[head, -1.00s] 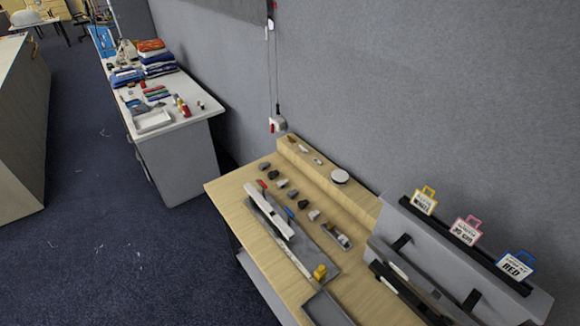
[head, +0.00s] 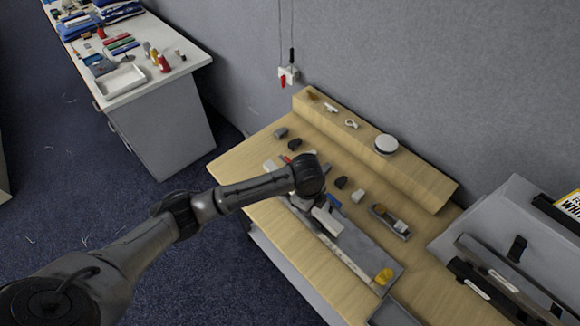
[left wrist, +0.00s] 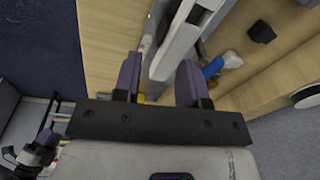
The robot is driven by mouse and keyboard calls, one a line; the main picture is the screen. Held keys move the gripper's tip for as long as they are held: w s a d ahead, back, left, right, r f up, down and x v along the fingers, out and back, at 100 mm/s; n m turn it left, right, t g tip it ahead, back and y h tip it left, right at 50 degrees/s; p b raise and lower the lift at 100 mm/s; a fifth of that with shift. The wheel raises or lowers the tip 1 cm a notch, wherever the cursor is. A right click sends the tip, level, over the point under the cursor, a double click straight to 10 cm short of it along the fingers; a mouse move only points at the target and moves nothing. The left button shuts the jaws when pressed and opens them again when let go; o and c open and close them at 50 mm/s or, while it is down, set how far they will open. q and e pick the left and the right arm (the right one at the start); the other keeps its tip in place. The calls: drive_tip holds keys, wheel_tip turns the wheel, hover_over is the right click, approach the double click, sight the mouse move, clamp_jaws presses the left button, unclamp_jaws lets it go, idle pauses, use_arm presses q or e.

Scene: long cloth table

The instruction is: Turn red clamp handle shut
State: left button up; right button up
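A small red piece (head: 288,159), which looks like the red handle, shows at the far end of the bench fixture (head: 350,245), partly hidden by my left arm. I cannot tell how far it is turned. A blue handle (head: 334,201) lies nearer along the fixture; it also shows in the left wrist view (left wrist: 222,63). My left gripper (left wrist: 158,80) is open over the fixture. Its purple fingers stand on either side of a pale grey bar (left wrist: 186,35); I cannot tell if they touch it. No red handle shows in the left wrist view.
A yellow piece (head: 383,276) sits at the fixture's near end. Several dark and grey blocks stand behind it. A raised wooden ledge (head: 415,178) runs along the back, with a round white-topped item (head: 386,144). A grey rack (head: 510,225) is at right.

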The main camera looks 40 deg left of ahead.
use_arm(q)
drive_tip(key=w+a+r+m+b, duration=0.1)
drive_tip(key=w+a+r+b, duration=0.15)
drive_tip(key=w+a, duration=0.35)
wheel_tip(320, 180, up, 7)
drive_tip(key=m+b, duration=0.1)
drive_tip(key=b, duration=0.2)
hover_over(287, 161)
drive_tip(key=d, duration=0.1)
drive_tip(key=shift+g+y, duration=0.3)
drive_tip(key=shift+y, duration=0.1)
drive_tip(key=f, duration=0.6)
drive_tip(key=f+p, duration=0.1)
drive_tip(key=f, duration=0.4)
drive_tip(key=shift+w+d+f, duration=0.1)
drive_tip(key=shift+w+f, duration=0.1)
drive_tip(key=shift+f, duration=0.7)
use_arm(e)
drive_tip(key=shift+d+f, duration=0.2)
drive_tip(key=shift+f, duration=2.5)
use_arm(q)
drive_tip(key=shift+c, duration=0.4)
clamp_jaws()
use_arm(e)
drive_tip(key=shift+a, duration=0.15)
